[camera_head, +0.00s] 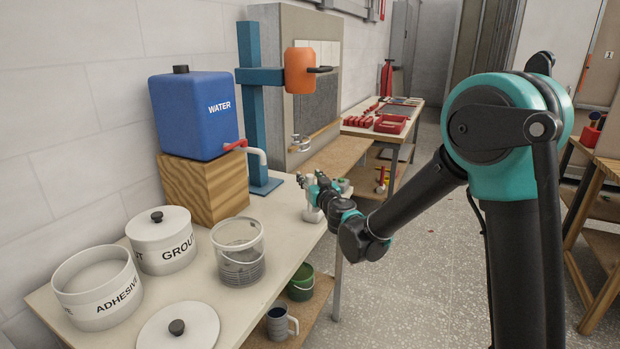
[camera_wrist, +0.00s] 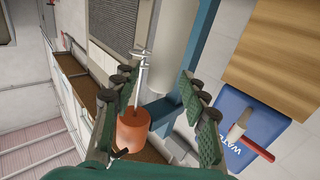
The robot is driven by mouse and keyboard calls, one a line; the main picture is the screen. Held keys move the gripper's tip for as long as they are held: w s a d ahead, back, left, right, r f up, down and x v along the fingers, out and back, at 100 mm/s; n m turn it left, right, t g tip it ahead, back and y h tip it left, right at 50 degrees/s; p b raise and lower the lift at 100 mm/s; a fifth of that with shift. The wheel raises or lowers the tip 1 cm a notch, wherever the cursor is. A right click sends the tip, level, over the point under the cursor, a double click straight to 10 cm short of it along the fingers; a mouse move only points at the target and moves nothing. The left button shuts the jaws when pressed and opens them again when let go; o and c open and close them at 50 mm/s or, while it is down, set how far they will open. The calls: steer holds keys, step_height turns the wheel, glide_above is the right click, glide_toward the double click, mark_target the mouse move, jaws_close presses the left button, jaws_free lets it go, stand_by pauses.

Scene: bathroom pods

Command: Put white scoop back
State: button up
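My gripper (camera_head: 311,181) is over the far right end of the pale worktop, with its fingers pointing up and away from the top. A small white object (camera_head: 312,214) shows just below the gripper at the worktop's edge, partly hidden. I cannot tell whether it is the white scoop. No scoop shows clearly in either view.
On the worktop (camera_head: 265,300) stand an adhesive tub (camera_head: 85,275), a grout tub (camera_head: 165,252), a clear bucket (camera_head: 240,262) and a loose lid (camera_head: 180,330). A blue water tank (camera_head: 190,120) sits on a wooden block (camera_head: 205,195). A blue post (camera_head: 252,110) rises behind the gripper.

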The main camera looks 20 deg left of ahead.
steer(key=shift+r, duration=0.15)
steer(key=v, duration=1.2)
steer(key=w+d+f+m+t+h, duration=0.1)
steer(key=w+d+m+h, duration=0.2)
steer(key=d, duration=0.6)
steer(key=w+d+m+t+h, duration=0.1)
steer(key=w+d+m+h, duration=0.2)
steer(key=d, duration=0.6)
steer(key=d+f+m+g+h, duration=0.1)
steer(key=d+f+h, duration=0.15)
steer(key=d, duration=0.45)
steer(key=d+f+g+h, duration=0.1)
steer(key=d+f+h, duration=0.1)
steer(key=d+h, duration=0.35)
steer(key=s+d+f+m+g, duration=0.1)
steer(key=s+d+f+g, duration=0.2)
steer(key=s+d+f, duration=0.3)
steer(key=s+d+f+m+g, duration=0.1)
steer(key=s+d+f+g, duration=0.2)
steer(key=s+d, duration=0.35)
steer(key=s+d+f+n+g+y, duration=0.1)
steer(key=s+f, duration=0.4)
steer(key=s, duration=0.5)
steer(key=g+y, duration=0.1)
steer(key=g, duration=0.1)
steer(key=shift+d+f+g, duration=0.3)
steer(key=shift+d+f, duration=0.1)
